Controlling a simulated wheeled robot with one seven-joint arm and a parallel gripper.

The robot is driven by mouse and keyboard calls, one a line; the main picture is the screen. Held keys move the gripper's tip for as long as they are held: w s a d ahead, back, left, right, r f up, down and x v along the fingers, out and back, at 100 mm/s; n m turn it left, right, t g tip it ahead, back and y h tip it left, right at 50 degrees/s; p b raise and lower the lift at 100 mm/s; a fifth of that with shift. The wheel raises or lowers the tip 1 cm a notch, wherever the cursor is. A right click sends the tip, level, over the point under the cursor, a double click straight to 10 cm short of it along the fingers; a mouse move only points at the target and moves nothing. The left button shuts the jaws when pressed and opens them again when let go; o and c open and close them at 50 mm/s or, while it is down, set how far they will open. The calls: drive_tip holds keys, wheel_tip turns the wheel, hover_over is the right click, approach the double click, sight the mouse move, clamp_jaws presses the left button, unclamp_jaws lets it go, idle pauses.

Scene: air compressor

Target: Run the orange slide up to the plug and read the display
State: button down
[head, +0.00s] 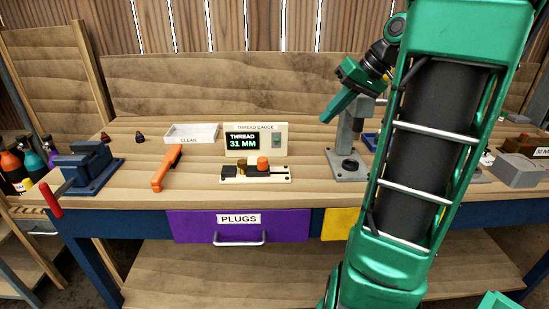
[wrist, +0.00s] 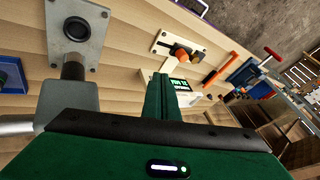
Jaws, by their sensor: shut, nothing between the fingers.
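The thread gauge (head: 256,140) stands on the bench, and its lit display reads "THREAD 31 MM" in the head view. In front of it lies a cream base (head: 283,180) with a black rail. The orange slide (head: 263,163) sits on the rail, just right of the brass plug (head: 242,167); they look close, but I cannot tell if they touch. The orange slide (wrist: 182,53) also shows in the wrist view, with the display sideways and partly hidden. My gripper (head: 325,119) is shut and empty, raised above the bench to the right of the gauge.
A grey metal stand (head: 348,165) is right of the gauge, near my gripper. An orange-handled tool (head: 166,170), a blue vise (head: 90,167) and a white "CLEAN" tray (head: 192,132) are on the left. A purple "PLUGS" drawer (head: 190,228) is shut below.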

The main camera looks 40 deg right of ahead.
sight(258, 166)
drive_tip(key=x, duration=1.2)
drive_tip(key=a+x, duration=0.1)
drive_tip(key=x, duration=0.5)
drive_tip(key=shift+w+a+t, duration=0.15)
drive_tip(key=shift+w+a, duration=0.15)
drive_tip(key=shift+a, duration=0.25)
drive_tip(key=shift+w+a+t, duration=0.15)
drive_tip(key=shift+w+a, duration=0.1)
drive_tip(key=shift+a, duration=0.3)
drive_tip(key=shift+w+a, duration=0.4)
drive_tip(key=shift+a, duration=0.35)
